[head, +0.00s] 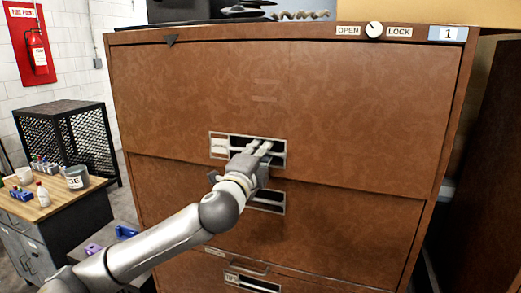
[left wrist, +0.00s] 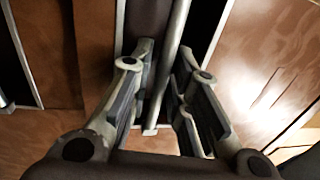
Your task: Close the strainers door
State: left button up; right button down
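A brown cabinet has a large upper door (head: 340,110) with a recessed handle slot and a small label (head: 219,146), too small to read surely. I cannot tell which door is the strainers one. The upper door's lower edge overhangs the panel below with a dark line under it; how far open it is I cannot tell. My left gripper (head: 262,150) is at the upper door's handle slot. In the left wrist view its fingers (left wrist: 168,85) are apart, with a grey handle bar (left wrist: 172,65) running between them; contact is unclear. My right gripper is not in view.
A lower panel (head: 350,220) has its own slot, and a further one (head: 250,280) sits below. A lock dial (head: 374,30) is on the top rim. A workbench (head: 50,203) with cans and bottles and a black mesh cabinet (head: 90,140) stand at left.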

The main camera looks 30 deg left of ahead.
pick_arm(q)
grip_shut()
jog(key=shift+w+a+f+b, duration=0.2)
jog(key=shift+w+b, duration=0.25)
jog(key=shift+b, duration=0.4)
jog(key=shift+w+a+t+y+b, duration=0.1)
jog(key=shift+w+t+y+b, duration=0.25)
jog(key=shift+w+b, duration=0.2)
jog(key=shift+s+r, duration=0.15)
jog(key=shift+r, duration=0.1)
grip_release()
jog(key=shift+w+f, duration=0.15)
jog(key=shift+w, duration=0.1)
